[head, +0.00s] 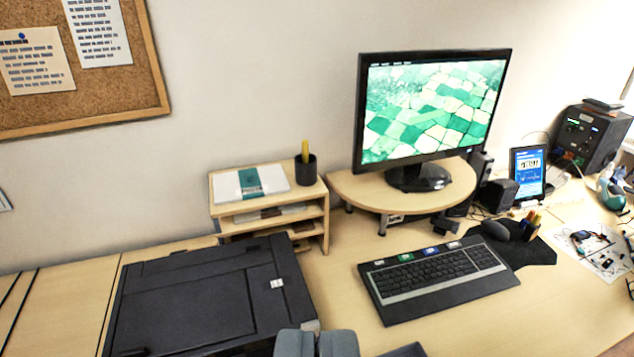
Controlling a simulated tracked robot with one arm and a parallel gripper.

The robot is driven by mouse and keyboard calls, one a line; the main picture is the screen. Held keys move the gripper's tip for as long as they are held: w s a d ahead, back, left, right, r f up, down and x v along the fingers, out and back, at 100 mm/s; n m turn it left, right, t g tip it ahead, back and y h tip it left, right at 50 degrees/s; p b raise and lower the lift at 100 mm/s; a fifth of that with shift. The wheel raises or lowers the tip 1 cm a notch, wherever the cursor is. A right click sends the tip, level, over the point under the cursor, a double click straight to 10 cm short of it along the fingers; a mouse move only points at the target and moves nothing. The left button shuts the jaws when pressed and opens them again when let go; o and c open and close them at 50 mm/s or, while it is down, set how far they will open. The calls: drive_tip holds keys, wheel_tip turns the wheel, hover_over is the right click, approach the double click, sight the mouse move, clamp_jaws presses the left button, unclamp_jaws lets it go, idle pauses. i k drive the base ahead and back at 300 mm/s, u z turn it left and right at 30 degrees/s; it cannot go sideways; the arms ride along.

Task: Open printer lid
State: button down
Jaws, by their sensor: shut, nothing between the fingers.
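The printer (200,300) is a dark, flat-topped box on the desk at the lower left. Its lid (190,293) lies flat and closed, with a small white label near the right edge. My gripper (316,345) shows at the bottom centre as two grey fingers close together, shut and empty. It is at the printer's front right corner in the picture. I cannot tell whether it touches the printer. The printer's front is cut off by the bottom edge.
A wooden shelf organiser (270,215) with a pen cup (306,170) stands behind the printer. A monitor (430,110) on a wooden riser (350,190) and a keyboard (438,278) are to the right. Clear desk lies between printer and keyboard.

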sight(176, 319)
drive_tip(key=k, duration=1.3)
drive_tip(key=z, duration=0.25)
drive_tip(key=i, duration=1.75)
drive_tip(key=u, duration=0.4)
